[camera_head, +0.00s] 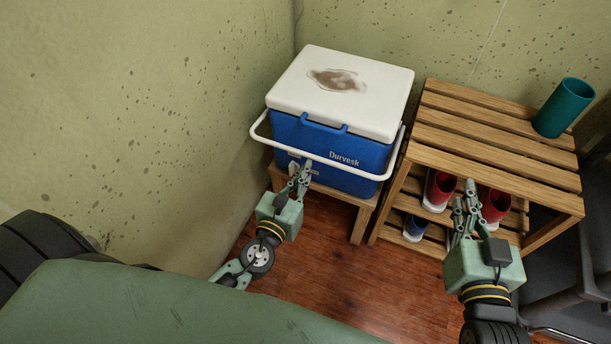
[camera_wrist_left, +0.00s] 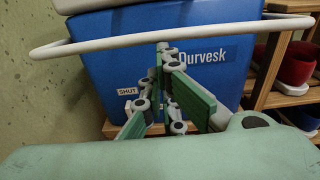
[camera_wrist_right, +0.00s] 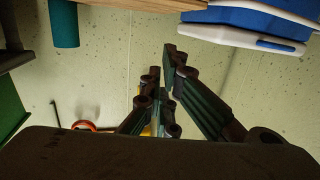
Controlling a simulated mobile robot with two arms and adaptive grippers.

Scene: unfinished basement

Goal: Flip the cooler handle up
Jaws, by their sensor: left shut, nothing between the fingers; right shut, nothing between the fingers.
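The blue cooler (camera_head: 325,140) with a white lid (camera_head: 370,104) stands on a low wooden stand (camera_head: 363,218). Its white bar handle (camera_head: 345,171) hangs forward across the front, below the lid. In the left wrist view the handle (camera_wrist_left: 110,41) crosses in front of the blue body (camera_wrist_left: 130,75). My left gripper (camera_head: 302,168) is shut and empty, its tips at the handle's middle-left; whether they touch it I cannot tell. My right gripper (camera_head: 466,187) is shut and empty, in front of the slatted rack, away from the cooler.
A speckled wall (camera_head: 150,110) is close on the left. Dark chairs (camera_head: 570,255) stand at the right. Wooden floor (camera_head: 330,275) is clear in front.

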